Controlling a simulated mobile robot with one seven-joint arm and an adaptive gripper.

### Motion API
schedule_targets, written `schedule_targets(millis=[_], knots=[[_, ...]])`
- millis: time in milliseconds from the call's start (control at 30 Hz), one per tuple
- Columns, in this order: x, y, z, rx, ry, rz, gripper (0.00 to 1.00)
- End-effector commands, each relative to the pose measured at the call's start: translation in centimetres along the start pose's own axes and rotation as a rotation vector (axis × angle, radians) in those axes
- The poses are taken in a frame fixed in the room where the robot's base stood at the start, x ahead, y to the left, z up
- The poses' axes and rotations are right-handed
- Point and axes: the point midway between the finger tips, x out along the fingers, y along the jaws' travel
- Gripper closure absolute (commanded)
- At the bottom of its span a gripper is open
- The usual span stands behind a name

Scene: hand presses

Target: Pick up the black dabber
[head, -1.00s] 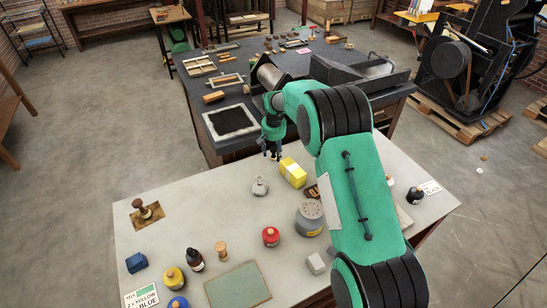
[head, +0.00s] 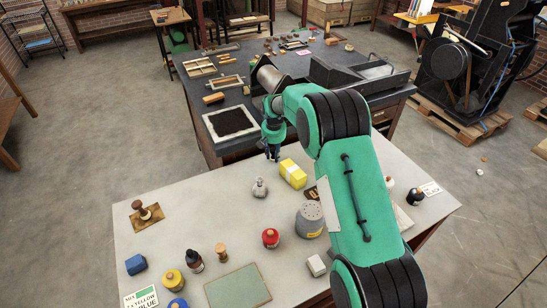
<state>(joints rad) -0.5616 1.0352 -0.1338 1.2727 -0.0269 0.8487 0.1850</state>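My gripper (head: 273,157) points down above the far edge of the pale table, well to the left of the black object.
A red dabber (head: 270,238), a grey canister (head: 309,219), a dark bottle (head: 194,261) and a yellow dabber (head: 173,280) stand on the pale table. My arm covers part of the table's right side. A dark bench (head: 300,65) stands behind.

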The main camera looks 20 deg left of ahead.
Motion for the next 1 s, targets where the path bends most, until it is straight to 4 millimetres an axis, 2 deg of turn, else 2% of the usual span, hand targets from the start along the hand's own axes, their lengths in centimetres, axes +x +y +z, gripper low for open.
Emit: schedule_targets(millis=[300,467,667,1000], knots=[[-0.1,0.0,0.0,0.0,0.001,0.0,1.0],[-0.8,0.0,-0.1,0.0,0.001,0.0,1.0],[-3.1,0.0,-0.5,0.0,0.003,-0.001,1.0],[-8.2,0.0,-1.1,0.0,0.002,0.0,1.0]])
